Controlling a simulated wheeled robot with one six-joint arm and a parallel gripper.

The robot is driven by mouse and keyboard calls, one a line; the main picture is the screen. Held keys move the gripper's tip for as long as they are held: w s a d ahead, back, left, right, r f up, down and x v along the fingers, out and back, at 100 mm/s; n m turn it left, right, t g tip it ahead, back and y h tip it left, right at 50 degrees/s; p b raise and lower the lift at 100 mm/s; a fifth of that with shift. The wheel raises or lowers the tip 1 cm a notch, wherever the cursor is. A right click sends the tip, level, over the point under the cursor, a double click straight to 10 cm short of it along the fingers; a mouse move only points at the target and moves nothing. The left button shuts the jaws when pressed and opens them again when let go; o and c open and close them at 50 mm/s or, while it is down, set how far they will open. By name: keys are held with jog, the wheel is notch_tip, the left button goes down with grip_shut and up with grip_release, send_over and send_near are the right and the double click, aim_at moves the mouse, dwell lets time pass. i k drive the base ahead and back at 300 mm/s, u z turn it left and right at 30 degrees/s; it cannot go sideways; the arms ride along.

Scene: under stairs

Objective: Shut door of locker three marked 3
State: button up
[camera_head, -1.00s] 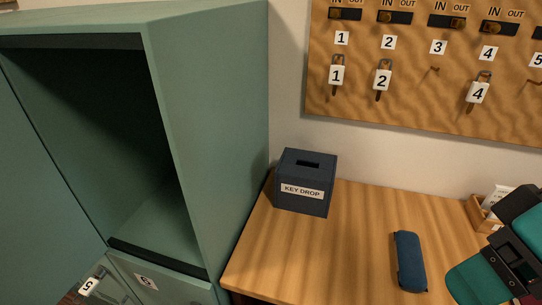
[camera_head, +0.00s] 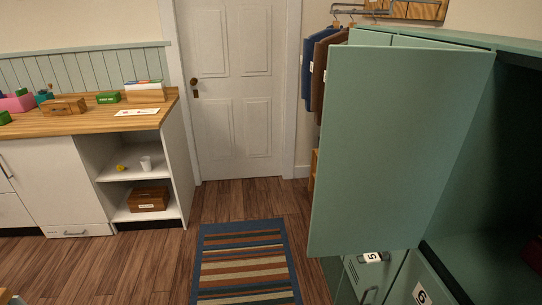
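A green locker door (camera_head: 400,150) stands wide open at the right of the head view, swung out to the left of a dark open compartment (camera_head: 500,170). No number shows on this face of the door, so I cannot tell from it whether this is locker three. Below it are lower locker doors with tags 5 (camera_head: 372,257) and 6 (camera_head: 420,295). The inside of the open compartment is in shadow, with a dark reddish shape at its right edge. My gripper is not in this view.
A striped rug (camera_head: 244,265) lies on the wood floor before a closed white door (camera_head: 232,90). A wooden-topped counter (camera_head: 90,114) with open shelves stands at the left. Coats (camera_head: 318,65) hang behind the locker. The floor between counter and locker is free.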

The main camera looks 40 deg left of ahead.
aim_at(395, 124)
jog(key=u, duration=2.1)
jog(key=i, duration=3.55)
jog(key=z, duration=4.45)
jog(key=k, duration=0.7)
